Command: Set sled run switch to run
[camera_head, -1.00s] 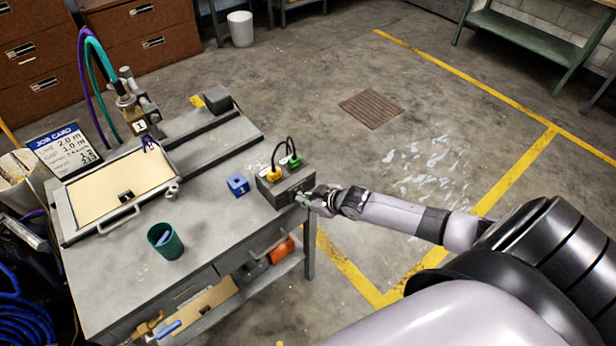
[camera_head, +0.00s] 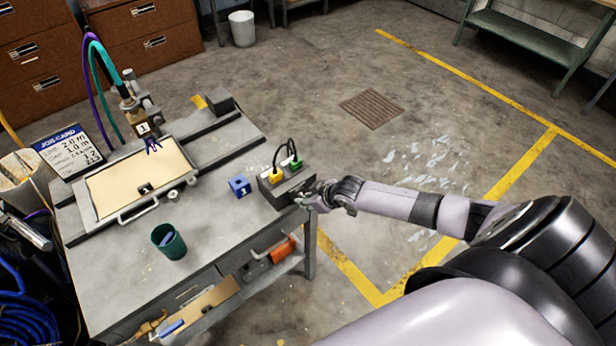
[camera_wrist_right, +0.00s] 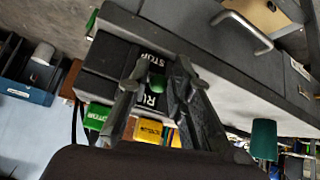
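A dark control box (camera_head: 290,187) sits at the table's right corner, with yellow and green plugs on top. In the right wrist view its face (camera_wrist_right: 112,62) carries STOP and RUN labels. A small green switch lever (camera_wrist_right: 157,83) stands between them, closer to RUN. My right gripper (camera_head: 318,195) is at the box's right side. In the wrist view its two fingers (camera_wrist_right: 158,72) stand on either side of the lever, apart; contact is unclear. The sled (camera_head: 137,210), a framed tray with a cream panel, lies on rails under the nozzle head (camera_head: 143,128). My left gripper is out of view.
A job card (camera_head: 70,150) is at the back left. Drawer handles stick out at the table's front. The floor right of the table is clear.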

